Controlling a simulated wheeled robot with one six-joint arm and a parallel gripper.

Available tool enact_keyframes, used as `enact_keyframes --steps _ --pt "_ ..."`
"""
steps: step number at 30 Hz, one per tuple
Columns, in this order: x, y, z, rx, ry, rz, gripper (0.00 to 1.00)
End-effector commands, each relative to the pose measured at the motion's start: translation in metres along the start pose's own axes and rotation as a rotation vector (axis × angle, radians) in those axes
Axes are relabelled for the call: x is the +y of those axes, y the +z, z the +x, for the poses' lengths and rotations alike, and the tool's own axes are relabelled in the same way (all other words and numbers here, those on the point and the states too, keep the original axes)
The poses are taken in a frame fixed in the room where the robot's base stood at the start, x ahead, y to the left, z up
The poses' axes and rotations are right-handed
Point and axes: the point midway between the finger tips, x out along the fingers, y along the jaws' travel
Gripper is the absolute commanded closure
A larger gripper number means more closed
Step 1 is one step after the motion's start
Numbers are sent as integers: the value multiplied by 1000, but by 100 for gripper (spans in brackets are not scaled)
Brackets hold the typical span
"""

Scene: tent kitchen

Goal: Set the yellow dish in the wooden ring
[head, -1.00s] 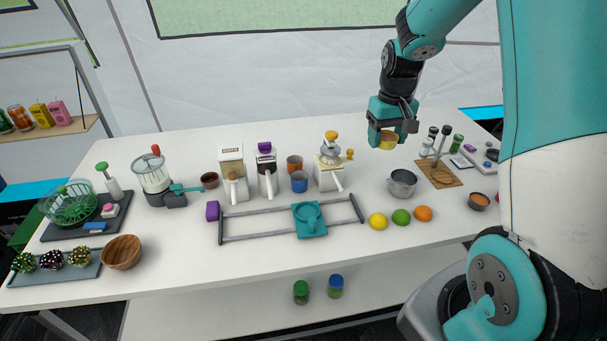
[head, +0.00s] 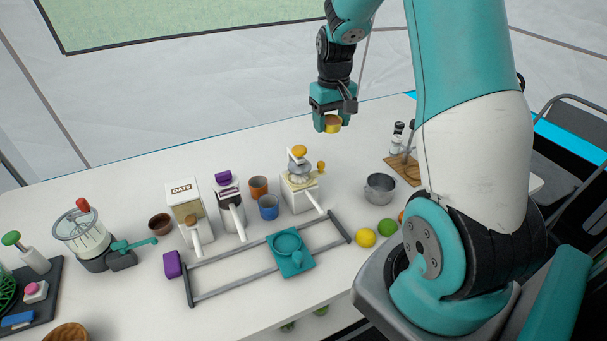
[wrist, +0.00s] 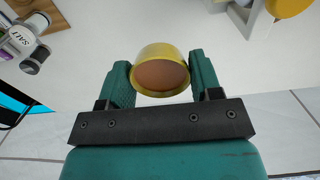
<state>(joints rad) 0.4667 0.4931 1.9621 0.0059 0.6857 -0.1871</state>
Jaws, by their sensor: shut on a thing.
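The yellow dish (head: 333,127) is held up above the far part of the white table, and its brown inside shows in the wrist view (wrist: 160,75). My gripper (head: 325,122) is shut on the dish, with one teal finger on either side of its wall. A wooden board (head: 400,172) lies at the back right, to the right of the gripper and partly hidden behind my arm. A corner of it shows at the upper left of the wrist view (wrist: 58,20). I cannot clearly make out the wooden ring; my arm covers part of that area.
Salt and pepper shakers (head: 396,140) stand by the board. A juicer (head: 299,185) is to the left of the pot. A lemon (head: 365,238) and a lime (head: 388,226) lie in front. The table below the dish is clear.

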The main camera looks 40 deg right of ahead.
Motion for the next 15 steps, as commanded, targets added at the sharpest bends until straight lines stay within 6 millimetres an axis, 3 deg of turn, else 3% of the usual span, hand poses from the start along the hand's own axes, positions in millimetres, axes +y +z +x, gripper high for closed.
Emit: enact_keyframes --steps 1,9,15 --pt "-2 1 17 -8 -2 -4 55" --pt "-4 0 91 -6 -1 -7 55" --pt "-3 0 121 -2 -1 -5 55"
